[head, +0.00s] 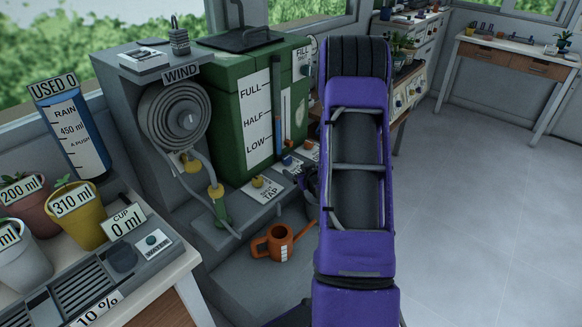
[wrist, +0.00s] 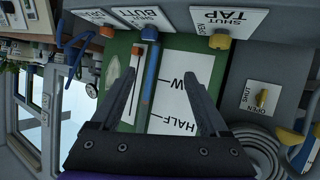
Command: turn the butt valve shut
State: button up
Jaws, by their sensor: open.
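The butt valve is a small blue knob (head: 287,161) on a white plate, on the grey ledge in front of the green water butt (head: 225,120). In the wrist view the blue knob (wrist: 137,31) sits at the top, by the upside-down SHUT BUTT plate (wrist: 146,17). Which way the knob is turned is too small to tell. My gripper (wrist: 158,65) is open and empty, its fingers apart in front of the butt's level gauge, with the blue knob beyond the fingertips. In the head view my purple arm hides most of the gripper.
The yellow tap knob (head: 257,181) and an orange knob (head: 309,146) flank the blue one. A hose reel (head: 176,120) stands left of the butt. An orange watering can (head: 280,242) stands below the ledge. Floor at right is clear.

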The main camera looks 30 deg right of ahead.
jog(key=s+d+f+m+h, duration=0.1)
jog(key=s+f+m, duration=0.1)
jog(key=m, duration=0.1)
jog(key=b, duration=0.2)
send_near(289, 161)
jog(key=x, duration=0.9)
jog(key=shift+w, duration=0.2)
grip_shut()
